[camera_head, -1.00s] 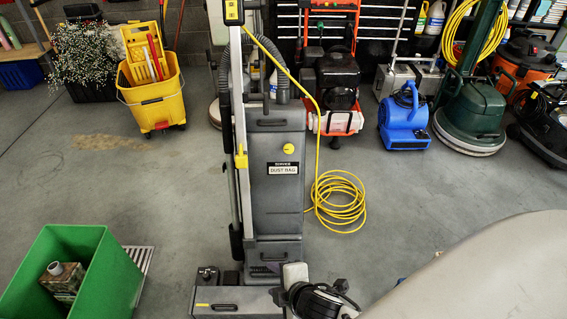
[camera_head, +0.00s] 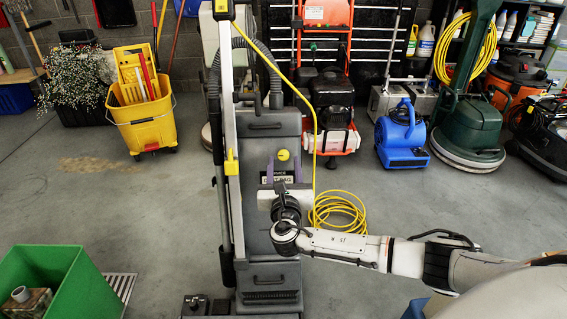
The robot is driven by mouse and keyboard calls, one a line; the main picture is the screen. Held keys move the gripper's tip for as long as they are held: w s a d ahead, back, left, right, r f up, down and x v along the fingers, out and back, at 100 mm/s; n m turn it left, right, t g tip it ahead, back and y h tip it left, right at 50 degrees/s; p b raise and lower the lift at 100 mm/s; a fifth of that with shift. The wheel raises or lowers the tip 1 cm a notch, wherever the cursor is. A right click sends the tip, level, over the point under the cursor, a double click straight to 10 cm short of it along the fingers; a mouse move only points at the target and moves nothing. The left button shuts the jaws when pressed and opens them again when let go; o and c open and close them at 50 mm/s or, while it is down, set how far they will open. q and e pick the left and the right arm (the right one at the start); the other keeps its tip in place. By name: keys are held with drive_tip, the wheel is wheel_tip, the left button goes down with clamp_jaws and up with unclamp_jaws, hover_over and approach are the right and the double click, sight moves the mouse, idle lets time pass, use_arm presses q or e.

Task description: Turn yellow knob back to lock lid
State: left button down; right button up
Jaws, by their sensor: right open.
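A tall grey upright vacuum (camera_head: 262,215) stands in the middle of the head view. Its round yellow knob (camera_head: 283,155) sits on the upper front of the dust bag lid (camera_head: 255,165). My right gripper (camera_head: 284,165) is open at the lid, its purple fingers pointing up, one to each side just below the knob. I cannot tell whether they touch it. The gripper partly covers the dust bag label. The lid looks flush with the body. My left gripper is not in view.
A green bin (camera_head: 75,285) holding a can stands at the lower left. A yellow mop bucket (camera_head: 143,120) is at the back left, a blue blower (camera_head: 402,135) at the back right. A coiled yellow cord (camera_head: 345,210) lies beside the vacuum. Grey floor between is clear.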

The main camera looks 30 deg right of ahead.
sight(283, 155)
drive_tip(key=shift+x, duration=1.15)
drive_tip(key=shift+w+d+b, duration=0.2)
drive_tip(key=shift+w+b, duration=0.15)
drive_tip(key=shift+w, duration=0.1)
drive_tip(key=shift+c, duration=0.2)
drive_tip(key=c, duration=1)
